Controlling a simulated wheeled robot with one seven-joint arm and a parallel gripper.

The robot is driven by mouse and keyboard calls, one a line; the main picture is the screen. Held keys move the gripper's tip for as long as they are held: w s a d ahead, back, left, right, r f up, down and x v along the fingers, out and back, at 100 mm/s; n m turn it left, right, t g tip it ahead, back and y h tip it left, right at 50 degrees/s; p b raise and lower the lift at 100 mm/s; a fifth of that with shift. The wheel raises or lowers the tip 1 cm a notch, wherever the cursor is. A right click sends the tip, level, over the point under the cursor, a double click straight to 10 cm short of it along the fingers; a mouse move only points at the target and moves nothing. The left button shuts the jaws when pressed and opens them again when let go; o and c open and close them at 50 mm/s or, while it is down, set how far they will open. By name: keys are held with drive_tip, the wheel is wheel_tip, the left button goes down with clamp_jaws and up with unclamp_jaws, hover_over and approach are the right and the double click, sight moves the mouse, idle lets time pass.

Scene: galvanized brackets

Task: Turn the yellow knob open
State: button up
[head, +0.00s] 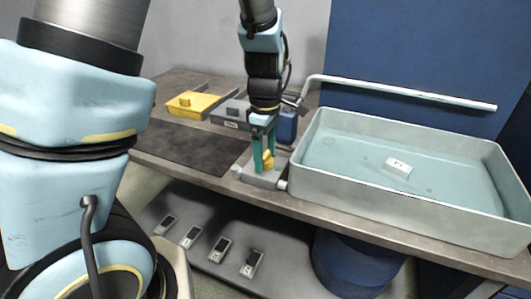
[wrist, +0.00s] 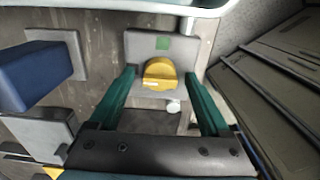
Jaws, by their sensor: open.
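The yellow knob (wrist: 160,70) sits on a grey block (wrist: 140,45) that carries a green square (wrist: 163,43). The knob has a rounded top edge and a small white mark on its flat lower side. In the head view the knob (head: 268,160) and its grey block (head: 258,178) are at the table's front edge, left of the basin. My gripper (wrist: 160,76) is open, with one green finger on each side of the knob. A gap shows on both sides in the wrist view. In the head view my gripper (head: 264,157) points down and its fingers partly hide the knob.
A pale basin (head: 400,203) with a labelled block (head: 398,168) in it stands close on the right. A white pipe (head: 400,92) runs behind it. A yellow box (head: 194,104), a grey box (head: 231,112) and a blue block (head: 288,126) are behind. A dark mat (head: 195,145) lies left.

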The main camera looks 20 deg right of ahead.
drive_tip(key=shift+c, duration=0.3)
clamp_jaws()
drive_tip(key=shift+m, duration=0.3)
drive_tip(key=m, duration=0.3)
drive_tip(key=shift+m+p, duration=0.4)
drive_tip(key=m, duration=0.4)
drive_tip(key=shift+m, duration=0.3)
drive_tip(key=m, duration=0.4)
drive_tip(key=shift+m+p, duration=0.35)
drive_tip(key=shift+m, duration=2.05)
